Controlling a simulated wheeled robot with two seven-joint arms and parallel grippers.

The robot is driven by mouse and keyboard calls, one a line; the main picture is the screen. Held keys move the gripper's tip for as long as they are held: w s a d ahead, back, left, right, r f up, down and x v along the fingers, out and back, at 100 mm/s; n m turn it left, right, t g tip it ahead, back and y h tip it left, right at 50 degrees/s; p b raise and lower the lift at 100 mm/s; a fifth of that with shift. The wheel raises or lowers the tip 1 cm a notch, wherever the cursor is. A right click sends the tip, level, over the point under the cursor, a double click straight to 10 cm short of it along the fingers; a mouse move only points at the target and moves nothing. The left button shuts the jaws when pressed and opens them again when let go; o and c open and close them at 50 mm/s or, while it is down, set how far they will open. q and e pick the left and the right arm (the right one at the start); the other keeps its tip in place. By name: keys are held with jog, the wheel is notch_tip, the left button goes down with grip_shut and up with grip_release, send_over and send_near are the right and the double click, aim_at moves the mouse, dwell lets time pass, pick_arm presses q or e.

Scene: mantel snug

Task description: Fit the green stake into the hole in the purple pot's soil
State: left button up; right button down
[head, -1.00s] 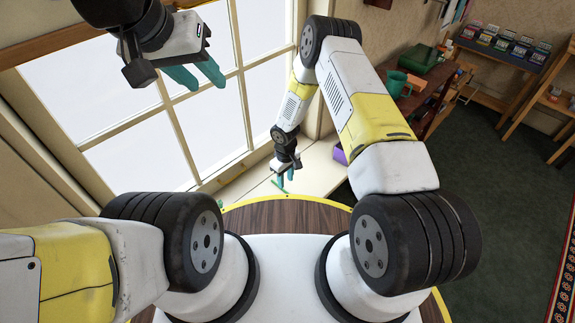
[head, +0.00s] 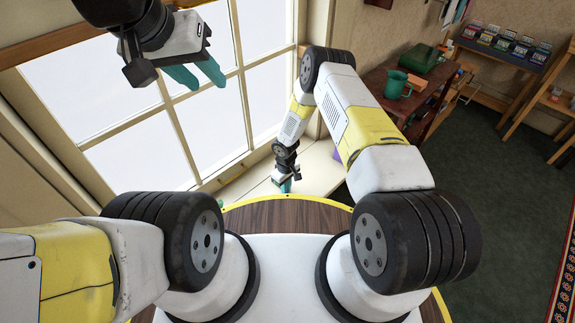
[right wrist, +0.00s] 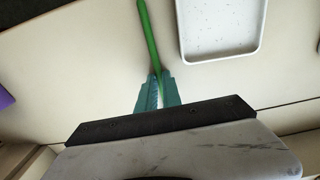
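The green stake (right wrist: 149,38) is a thin rod running up from between my right fingertips to the top edge in the right wrist view. My right gripper (right wrist: 160,78) is shut on its near end; I cannot tell whether the stake touches the sill. In the head view my right gripper (head: 286,186) is low over the window sill. The purple pot (head: 337,155) shows only partly behind my right arm, and its edge (right wrist: 5,98) shows at the left of the right wrist view. Its soil and hole are hidden. My left gripper (head: 203,80) is open and empty, high before the window.
A white speckled tray (right wrist: 220,52) lies right of the stake on the pale sill (head: 318,180). A dark wooden table (head: 375,90) with a teal mug (head: 397,83) and a green box (head: 420,58) stands beyond my right arm. The sill around the stake is largely clear.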

jog(key=shift+r, duration=0.15)
jog(key=shift+r, duration=0.3)
jog(key=r, duration=0.1)
jog(key=s+r, duration=0.1)
jog(key=shift+r, duration=0.4)
jog(key=s, duration=0.5)
jog(key=s+d+r, duration=0.1)
jog(key=s, duration=0.8)
jog(key=shift+s+d+r, duration=0.15)
jog(key=shift+s+d, duration=0.2)
jog(key=shift+d, duration=0.05)
jog(key=w+d+r+m, duration=0.3)
jog(key=d+r, duration=0.1)
jog(key=r, duration=0.6)
jog(key=w+d+r+m, duration=0.3)
jog(key=w+d+r, duration=0.1)
jog(key=r, duration=0.6)
jog(key=w+d+r+m, duration=0.3)
jog(key=d+r, duration=0.3)
jog(key=r, duration=0.5)
jog(key=shift+w+d, duration=0.15)
jog(key=shift+w, duration=0.35)
jog(key=shift+d+r, duration=0.1)
